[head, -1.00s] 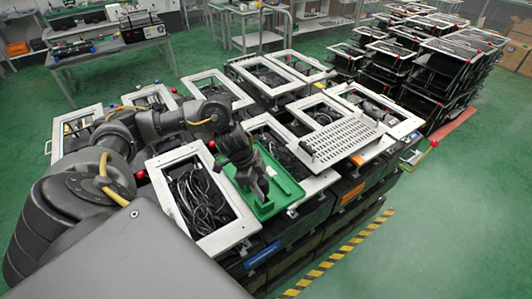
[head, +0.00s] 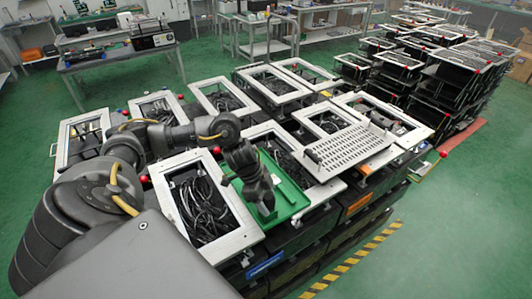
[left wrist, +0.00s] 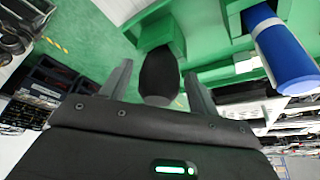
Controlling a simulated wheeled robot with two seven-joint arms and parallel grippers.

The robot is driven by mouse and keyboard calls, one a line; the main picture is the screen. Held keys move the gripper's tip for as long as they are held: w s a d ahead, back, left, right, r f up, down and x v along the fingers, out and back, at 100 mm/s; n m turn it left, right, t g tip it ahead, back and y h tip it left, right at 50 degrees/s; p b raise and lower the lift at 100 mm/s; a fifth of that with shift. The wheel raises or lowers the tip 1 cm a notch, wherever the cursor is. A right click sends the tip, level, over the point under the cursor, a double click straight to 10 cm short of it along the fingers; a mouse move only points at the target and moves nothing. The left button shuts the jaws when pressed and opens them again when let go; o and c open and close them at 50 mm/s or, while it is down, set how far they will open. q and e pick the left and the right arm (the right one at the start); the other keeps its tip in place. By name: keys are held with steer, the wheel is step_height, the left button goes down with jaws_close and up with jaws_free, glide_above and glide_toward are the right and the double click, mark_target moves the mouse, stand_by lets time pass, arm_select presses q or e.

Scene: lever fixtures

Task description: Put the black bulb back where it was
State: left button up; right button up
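The black bulb (left wrist: 160,74) shows in the left wrist view between the two fingers of my left gripper (left wrist: 160,72). A narrow gap shows at each side of it, so the fingers look open around it rather than closed on it. In the head view my left gripper (head: 266,200) points down over the green tray (head: 291,198); the bulb is hard to tell from the dark gripper there. My right gripper is in neither view.
A blue cylinder with a white band (left wrist: 283,48) is on the green tray's side in the left wrist view. White-framed boxes of cables (head: 205,205) surround the tray. A perforated white plate (head: 348,150) lies to its right. Red-knobbed levers (head: 144,179) stick out nearby.

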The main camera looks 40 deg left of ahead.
arm_select(q)
steer(key=shift+a+r, duration=0.2)
steer(key=shift+r, duration=0.35)
steer(key=b+v, duration=0.1)
steer(key=v, duration=1)
steer(key=shift+s, duration=0.15)
